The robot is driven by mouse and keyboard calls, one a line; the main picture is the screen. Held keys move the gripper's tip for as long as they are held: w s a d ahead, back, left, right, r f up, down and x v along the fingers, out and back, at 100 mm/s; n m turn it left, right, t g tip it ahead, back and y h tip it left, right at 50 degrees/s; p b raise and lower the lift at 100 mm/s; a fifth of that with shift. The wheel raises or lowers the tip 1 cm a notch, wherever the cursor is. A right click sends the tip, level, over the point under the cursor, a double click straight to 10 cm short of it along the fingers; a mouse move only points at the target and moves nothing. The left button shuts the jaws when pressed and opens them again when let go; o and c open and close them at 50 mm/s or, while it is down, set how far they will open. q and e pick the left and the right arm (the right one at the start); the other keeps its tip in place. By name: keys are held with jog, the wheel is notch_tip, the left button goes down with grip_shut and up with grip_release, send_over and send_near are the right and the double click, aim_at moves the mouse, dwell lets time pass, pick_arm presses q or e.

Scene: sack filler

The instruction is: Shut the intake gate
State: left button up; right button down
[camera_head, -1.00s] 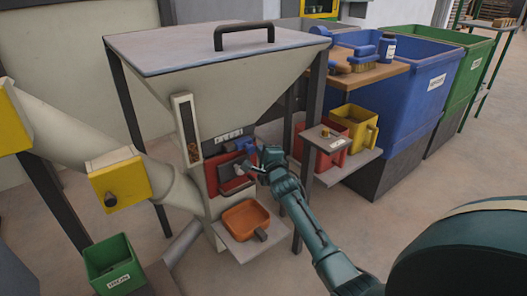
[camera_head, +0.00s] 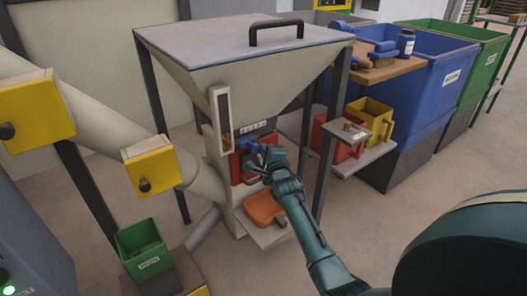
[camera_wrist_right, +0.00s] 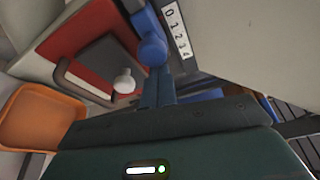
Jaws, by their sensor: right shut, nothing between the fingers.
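A red panel (camera_head: 240,172) with a dark plate is on the front of the hopper body (camera_head: 240,80), under a 0 to 4 scale (camera_wrist_right: 177,30). A blue lever (camera_head: 245,144) shows at its top; its round blue end (camera_wrist_right: 151,48) is large in the right wrist view. A white knob (camera_wrist_right: 124,82) sits by the panel's dark handle. My right gripper (camera_head: 262,160) is shut and empty close in front of the panel and lever; touching cannot be told. Two yellow boxes with black knobs, near (camera_head: 151,169) and far left (camera_head: 36,110), sit on the sloping pipe. Which part is the intake gate is unclear. My left gripper is out of view.
An orange tray (camera_head: 264,209) is below the panel. A green bin (camera_head: 143,247) stands on the left. Floor is open at front right.

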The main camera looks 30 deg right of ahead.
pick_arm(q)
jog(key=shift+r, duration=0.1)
pick_arm(e)
jog(key=shift+a, duration=0.4)
